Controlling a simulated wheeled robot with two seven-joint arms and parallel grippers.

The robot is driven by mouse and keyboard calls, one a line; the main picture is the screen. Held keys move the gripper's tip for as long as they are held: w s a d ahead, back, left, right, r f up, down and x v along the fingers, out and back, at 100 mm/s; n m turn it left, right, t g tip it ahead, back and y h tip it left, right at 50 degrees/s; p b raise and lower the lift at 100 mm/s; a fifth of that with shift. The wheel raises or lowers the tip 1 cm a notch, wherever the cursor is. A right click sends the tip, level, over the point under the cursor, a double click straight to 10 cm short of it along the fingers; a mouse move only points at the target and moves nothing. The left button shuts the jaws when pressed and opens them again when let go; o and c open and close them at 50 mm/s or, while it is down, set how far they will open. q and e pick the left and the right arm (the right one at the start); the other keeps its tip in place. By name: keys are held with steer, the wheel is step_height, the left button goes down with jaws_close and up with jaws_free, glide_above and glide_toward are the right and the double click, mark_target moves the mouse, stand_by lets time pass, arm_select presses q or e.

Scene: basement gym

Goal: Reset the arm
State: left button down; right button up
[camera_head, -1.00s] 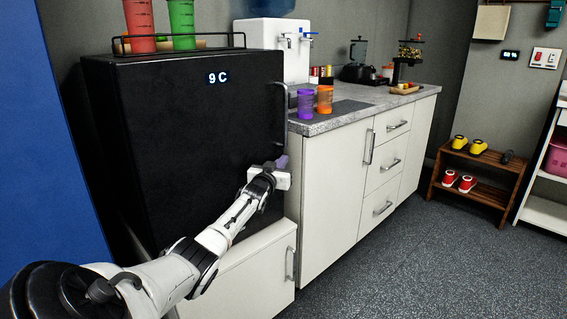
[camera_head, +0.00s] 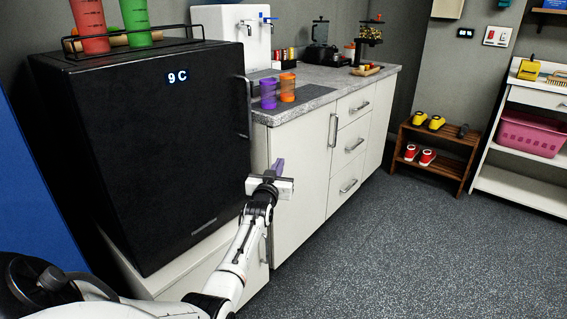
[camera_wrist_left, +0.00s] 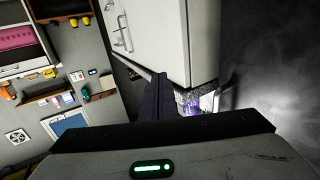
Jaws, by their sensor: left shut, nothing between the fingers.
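My left arm reaches in from the lower left of the head view. Its gripper (camera_head: 279,168) is shut and empty, in front of the white cabinet and to the right of the black mini fridge (camera_head: 150,150). The fridge door is shut and its display reads 9 C. In the left wrist view the closed fingers (camera_wrist_left: 157,98) point towards the white cabinet side (camera_wrist_left: 200,40). My right gripper is not in view.
A purple cup (camera_head: 268,93) and an orange cup (camera_head: 287,87) stand on the counter (camera_head: 325,88). A red cup (camera_head: 89,25) and a green cup (camera_head: 135,20) stand on the fridge. A wooden shoe rack (camera_head: 437,154) is at the right. The floor (camera_head: 400,250) is clear.

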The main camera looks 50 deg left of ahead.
arm_select(q)
steer(key=shift+d, duration=0.2)
steer(key=shift+d, duration=0.1)
steer(key=s+d+f+m+g+h+p, duration=0.15)
steer(key=s+d+f, duration=0.25)
steer(key=d, duration=0.4)
steer(key=s+d+f+m+h+p, duration=0.25)
steer(key=s+d+f, duration=0.2)
steer(key=d, duration=0.25)
steer(key=s+d+f+m+h+p, duration=0.1)
steer(key=s+d+f+m+h, duration=0.3)
steer(key=d, duration=0.4)
steer(key=s+d+f+g+h+p, duration=0.1)
steer(key=s+d+g+h, duration=0.1)
steer(key=s+d, duration=0.9)
steer(key=s+d+f+m+g+h+p, duration=0.1)
steer(key=s+d+f+g+h+p, duration=0.1)
steer(key=s+d, duration=0.9)
steer(key=shift+d+f+g+h, duration=0.3)
steer(key=shift+d+g, duration=0.15)
steer(key=shift+d, duration=0.1)
steer(key=shift+s, duration=0.1)
